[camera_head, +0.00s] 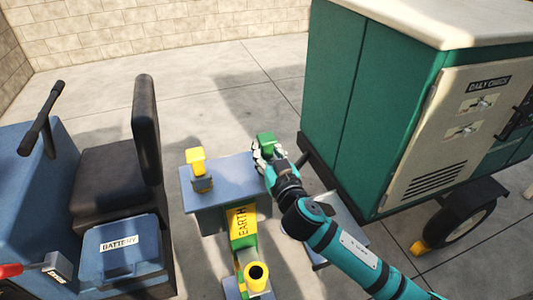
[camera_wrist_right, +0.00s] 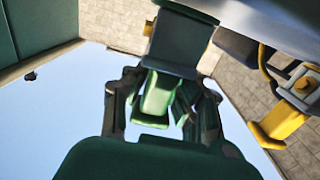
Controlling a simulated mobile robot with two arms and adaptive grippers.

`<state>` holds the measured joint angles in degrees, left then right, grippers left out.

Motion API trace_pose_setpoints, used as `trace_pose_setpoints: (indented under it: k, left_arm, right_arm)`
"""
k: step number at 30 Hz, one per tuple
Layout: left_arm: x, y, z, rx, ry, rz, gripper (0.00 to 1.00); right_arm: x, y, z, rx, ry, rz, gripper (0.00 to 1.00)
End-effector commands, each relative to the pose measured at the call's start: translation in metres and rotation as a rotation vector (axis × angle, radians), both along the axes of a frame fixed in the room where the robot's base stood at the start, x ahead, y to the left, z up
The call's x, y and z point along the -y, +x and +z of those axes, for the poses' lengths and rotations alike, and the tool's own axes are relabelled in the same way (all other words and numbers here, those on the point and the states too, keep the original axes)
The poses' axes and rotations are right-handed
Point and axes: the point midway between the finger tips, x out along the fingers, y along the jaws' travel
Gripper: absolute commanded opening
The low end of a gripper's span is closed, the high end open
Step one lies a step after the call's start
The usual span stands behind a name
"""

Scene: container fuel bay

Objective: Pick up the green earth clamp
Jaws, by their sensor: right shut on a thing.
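The green earth clamp (camera_head: 266,139) is at the far right corner of the small blue-grey stand (camera_head: 222,209). My right gripper (camera_head: 265,151) is shut on it, with my arm coming in from the lower right. In the right wrist view the green clamp (camera_wrist_right: 158,98) sits between the two dark fingers of my right gripper (camera_wrist_right: 163,105). The fingers hide part of it, and I cannot tell whether it still touches the stand. My left gripper is not in view.
A yellow clamp (camera_head: 196,160) stands on the stand's left side. A yellow EARTH sign (camera_head: 242,220) and a yellow-topped post (camera_head: 257,275) are in front. A green cabinet on wheels (camera_head: 375,100) stands close at right, a blue vehicle (camera_head: 118,250) at left. Open concrete floor lies behind.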

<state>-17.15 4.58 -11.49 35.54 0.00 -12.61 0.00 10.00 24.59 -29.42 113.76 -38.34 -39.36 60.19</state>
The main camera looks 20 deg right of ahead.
Motion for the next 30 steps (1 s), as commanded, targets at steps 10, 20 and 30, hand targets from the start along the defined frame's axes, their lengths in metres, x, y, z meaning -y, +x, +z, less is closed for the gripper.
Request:
trace_pose_setpoints:
  k: [10, 20, 30]
  left_arm:
    - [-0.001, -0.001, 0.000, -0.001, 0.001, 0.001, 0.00]
    - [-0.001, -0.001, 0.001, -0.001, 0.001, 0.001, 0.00]
    - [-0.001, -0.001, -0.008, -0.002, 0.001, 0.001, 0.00]
  right_arm:
    - [0.000, 0.000, 0.000, 0.001, 0.000, 0.000, 0.00]
    - [0.000, 0.000, 0.018, 0.005, 0.002, 0.001, 0.00]
    - [0.024, -0.039, 0.036, -0.001, -0.001, -0.001, 0.00]
